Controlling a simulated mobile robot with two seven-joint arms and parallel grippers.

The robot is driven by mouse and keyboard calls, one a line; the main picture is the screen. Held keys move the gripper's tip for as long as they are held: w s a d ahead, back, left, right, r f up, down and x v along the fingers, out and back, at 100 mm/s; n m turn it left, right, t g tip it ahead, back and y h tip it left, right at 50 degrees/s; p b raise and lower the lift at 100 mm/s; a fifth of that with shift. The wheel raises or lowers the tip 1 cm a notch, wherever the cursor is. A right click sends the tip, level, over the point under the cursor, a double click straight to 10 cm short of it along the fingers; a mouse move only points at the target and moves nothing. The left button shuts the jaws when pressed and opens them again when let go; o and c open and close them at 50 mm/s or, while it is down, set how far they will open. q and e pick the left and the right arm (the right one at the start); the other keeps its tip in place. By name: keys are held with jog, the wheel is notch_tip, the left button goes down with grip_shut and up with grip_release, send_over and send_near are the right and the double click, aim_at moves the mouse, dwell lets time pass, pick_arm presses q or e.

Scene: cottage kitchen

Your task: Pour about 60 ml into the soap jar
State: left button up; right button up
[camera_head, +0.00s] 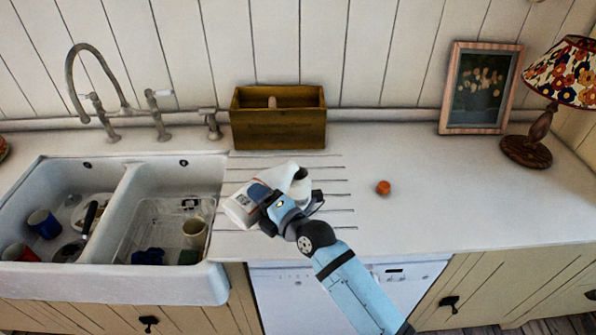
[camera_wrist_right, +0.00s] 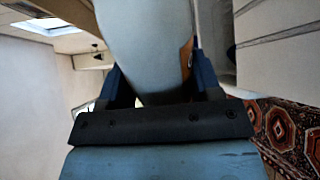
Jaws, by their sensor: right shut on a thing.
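In the right wrist view the bottle's pale body (camera_wrist_right: 145,45) fills the space between the fingers (camera_wrist_right: 155,90). A white rounded shape with a dark spot (camera_head: 302,190) shows just right of the gripper; I cannot tell whether it is the soap jar or part of the bottle. Any liquid stream is not visible. My left gripper is not in view.
An orange cap (camera_head: 383,187) lies on the counter to the right. A wooden box (camera_head: 278,130) stands at the wall behind. The double sink (camera_head: 170,283) holds mugs and a rack. A picture frame (camera_head: 443,95) and lamp (camera_head: 540,125) stand far right. The right counter is mostly clear.

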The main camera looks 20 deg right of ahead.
jog(key=shift+r+m+p, duration=0.6)
jog(key=shift+r+p, duration=0.3)
jog(key=shift+r, duration=0.05)
jog(key=shift+r+m+p, duration=0.25)
jog(key=shift+m+p, duration=0.05)
jog(key=shift+r, duration=0.15)
jog(key=shift+r, duration=0.1)
jog(key=shift+a, duration=0.1)
jog(key=shift+s+a, duration=0.15)
dwell(0.5)
jog(key=shift+r+m+p, duration=0.2)
jog(key=shift+m+p, duration=0.1)
jog(key=shift+p, duration=0.15)
